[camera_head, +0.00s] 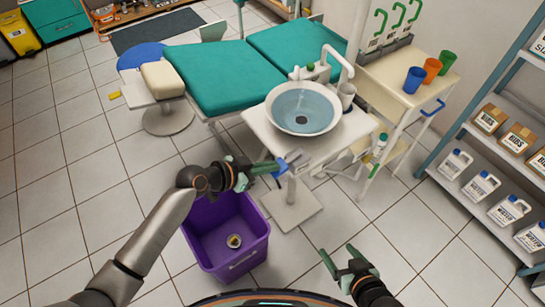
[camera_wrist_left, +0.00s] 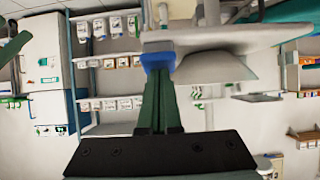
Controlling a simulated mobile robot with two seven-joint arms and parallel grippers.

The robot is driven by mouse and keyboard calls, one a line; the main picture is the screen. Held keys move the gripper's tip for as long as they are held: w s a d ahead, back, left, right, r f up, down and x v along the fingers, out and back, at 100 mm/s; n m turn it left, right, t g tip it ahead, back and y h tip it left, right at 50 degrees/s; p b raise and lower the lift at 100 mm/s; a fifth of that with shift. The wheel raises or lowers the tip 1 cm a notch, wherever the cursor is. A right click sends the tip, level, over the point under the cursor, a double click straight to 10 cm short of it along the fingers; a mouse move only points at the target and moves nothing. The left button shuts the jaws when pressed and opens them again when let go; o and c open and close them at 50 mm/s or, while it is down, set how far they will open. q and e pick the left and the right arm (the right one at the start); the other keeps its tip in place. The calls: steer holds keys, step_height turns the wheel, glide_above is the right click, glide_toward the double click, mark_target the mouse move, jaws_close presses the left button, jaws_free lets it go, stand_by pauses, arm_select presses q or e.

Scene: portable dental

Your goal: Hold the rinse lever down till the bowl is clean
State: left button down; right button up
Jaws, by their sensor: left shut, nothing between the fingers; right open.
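The rinse bowl (camera_head: 304,108) sits on a white stand, with bluish water and a dark drain spot inside. A blue-ended lever (camera_head: 280,168) projects from the stand's front left edge; its blue end also shows in the left wrist view (camera_wrist_left: 158,60). My left gripper (camera_head: 264,168) is shut and empty, its fingertips against or right at the blue end. Whether the lever is pushed down I cannot tell. My right gripper (camera_head: 341,262) is open and empty above the floor at the lower right, apart from the stand.
A purple bin (camera_head: 226,233) with a small round item inside stands below my left arm. A teal dental chair (camera_head: 215,75) is behind the bowl. A cart with cups (camera_head: 432,69) stands to the right, then a shelf (camera_head: 480,150) of boxes and jugs. Floor at front right is clear.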

arm_select(q)
steer(key=shift+f, duration=0.1)
stand_by(0.5)
steer(key=shift+r+p, duration=0.6)
steer(key=shift+r, duration=0.2)
steer(key=s+a+r+p, duration=0.2)
steer(key=a+r, duration=0.1)
steer(key=r, duration=0.2)
steer(key=s+a+r+p, duration=0.2)
steer(key=a+r, duration=0.1)
steer(key=r, duration=0.3)
steer(key=shift+s, duration=0.3)
